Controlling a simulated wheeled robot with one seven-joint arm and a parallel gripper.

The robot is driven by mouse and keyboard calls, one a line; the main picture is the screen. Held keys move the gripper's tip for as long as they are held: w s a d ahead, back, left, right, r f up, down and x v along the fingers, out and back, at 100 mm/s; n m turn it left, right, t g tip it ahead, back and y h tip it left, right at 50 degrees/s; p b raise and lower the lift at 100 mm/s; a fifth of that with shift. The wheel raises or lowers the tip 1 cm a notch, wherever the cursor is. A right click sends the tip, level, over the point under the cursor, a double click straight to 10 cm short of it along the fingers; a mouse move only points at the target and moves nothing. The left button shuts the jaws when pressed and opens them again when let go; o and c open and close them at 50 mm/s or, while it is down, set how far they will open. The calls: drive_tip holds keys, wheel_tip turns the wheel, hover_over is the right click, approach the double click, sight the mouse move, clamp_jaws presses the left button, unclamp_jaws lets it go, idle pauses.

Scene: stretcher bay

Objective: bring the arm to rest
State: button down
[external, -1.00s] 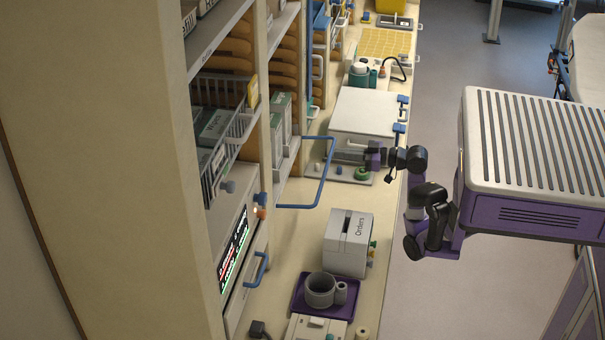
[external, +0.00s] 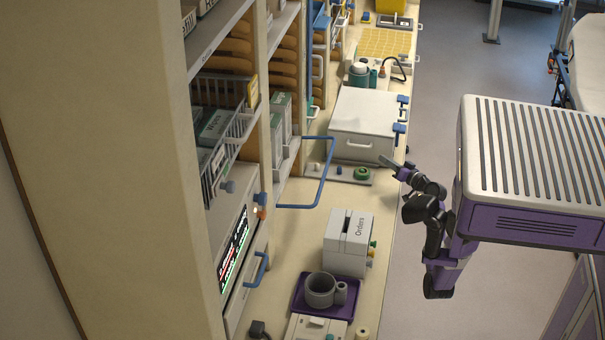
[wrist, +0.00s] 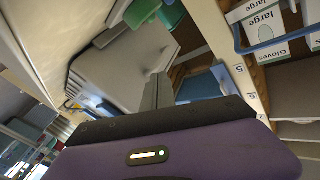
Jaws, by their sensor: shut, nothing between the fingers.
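My gripper (external: 386,162) is at the right edge of the counter, beside the front of the white box-shaped unit (external: 362,122). Its fingers are shut together and empty. In the wrist view my gripper (wrist: 157,92) shows as closed grey fingers beyond a dark and purple housing. My arm is folded close to my body, over the floor to the right of the counter. The wrist view is tilted.
The counter (external: 292,238) carries an "Orders" box (external: 347,243) and a purple tray (external: 299,307) with a grey cup (external: 320,290). A blue rail handle (external: 325,172) juts out from the shelving. Glove boxes (wrist: 272,55) show in the wrist view. The floor (external: 405,285) beside the counter is clear.

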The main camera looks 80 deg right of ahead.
drive_tip(key=s+d+f+m+g+h+b, duration=0.1)
drive_tip(key=s+d+f+m+g+h, duration=0.2)
drive_tip(key=s+f, duration=0.75)
drive_tip(key=s+d+f+m+g+h, duration=0.1)
drive_tip(key=s+d+f+m+g, duration=0.3)
drive_tip(key=s+f, duration=0.6)
drive_tip(key=w+a+f+n+t+y+p, duration=0.15)
drive_tip(key=w+a+n, duration=0.25)
drive_tip(key=a, duration=0.6)
drive_tip(key=w+a+n+t+y+p, duration=0.1)
drive_tip(key=w+a+n+y, duration=0.25)
drive_tip(key=a, duration=0.65)
drive_tip(key=w+a+f+n+t+y+p, duration=0.15)
drive_tip(key=w+a+n, duration=0.3)
drive_tip(key=a, duration=0.55)
drive_tip(key=s+a+r+n+t+y+p, duration=0.1)
drive_tip(key=a+r, duration=0.3)
drive_tip(key=a, duration=0.4)
drive_tip(key=s+a+r+n+y+p, duration=0.1)
drive_tip(key=a+r+n+y, duration=0.3)
drive_tip(key=a, duration=0.4)
drive_tip(key=s+a+r+n+t+y+p, duration=0.1)
drive_tip(key=s+a+r+n+y, duration=0.1)
drive_tip(key=a, duration=0.7)
wheel_tip(320, 180, up, 2)
drive_tip(key=shift+s+r+t+y, duration=0.2)
drive_tip(key=shift+s+t+y, duration=0.1)
drive_tip(key=shift+s+y, duration=0.2)
